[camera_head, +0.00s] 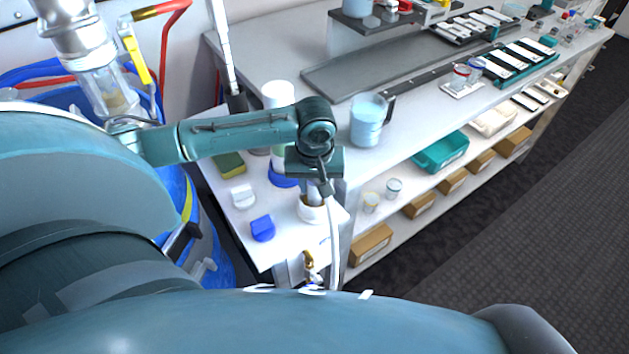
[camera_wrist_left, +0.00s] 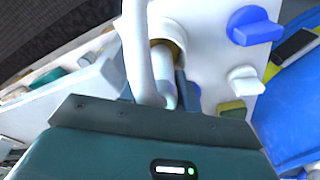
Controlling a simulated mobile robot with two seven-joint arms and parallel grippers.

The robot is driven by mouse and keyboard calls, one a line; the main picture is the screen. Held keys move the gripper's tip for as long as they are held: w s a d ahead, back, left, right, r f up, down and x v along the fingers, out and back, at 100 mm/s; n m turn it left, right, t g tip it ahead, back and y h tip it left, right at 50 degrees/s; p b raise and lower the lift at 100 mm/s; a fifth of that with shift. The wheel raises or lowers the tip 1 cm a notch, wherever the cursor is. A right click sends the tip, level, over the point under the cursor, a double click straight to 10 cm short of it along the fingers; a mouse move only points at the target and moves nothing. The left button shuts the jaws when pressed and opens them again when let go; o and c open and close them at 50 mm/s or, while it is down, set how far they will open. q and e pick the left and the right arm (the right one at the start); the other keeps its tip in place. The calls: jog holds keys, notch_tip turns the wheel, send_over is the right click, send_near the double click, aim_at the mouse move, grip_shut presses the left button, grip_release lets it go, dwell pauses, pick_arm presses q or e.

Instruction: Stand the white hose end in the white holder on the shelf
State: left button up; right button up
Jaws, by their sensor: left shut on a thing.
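The white holder (camera_head: 312,213) is a short round cup on the small white shelf (camera_head: 285,240); in the left wrist view its tan-lined opening (camera_wrist_left: 178,42) shows. My left gripper (camera_head: 318,187) points down just above it, shut on the white hose end (camera_wrist_left: 164,62). The hose end points into the mouth of the holder; how deep it sits I cannot tell. The white hose (camera_head: 335,245) loops from the gripper down past the holder's side and crosses close in the left wrist view (camera_wrist_left: 132,40). My right gripper is not in view.
Beside the holder are a blue knob (camera_head: 262,228), a white knob (camera_head: 242,196) and a green-yellow sponge (camera_head: 229,165). A brass fitting (camera_head: 309,262) hangs at the shelf's front. A light-blue beaker (camera_head: 368,122) stands on the bench above.

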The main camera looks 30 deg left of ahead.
pick_arm(q)
jog(key=shift+f, duration=0.1)
jog(key=shift+f, duration=0.45)
jog(key=o, duration=0.8)
jog(key=shift+o, duration=0.4)
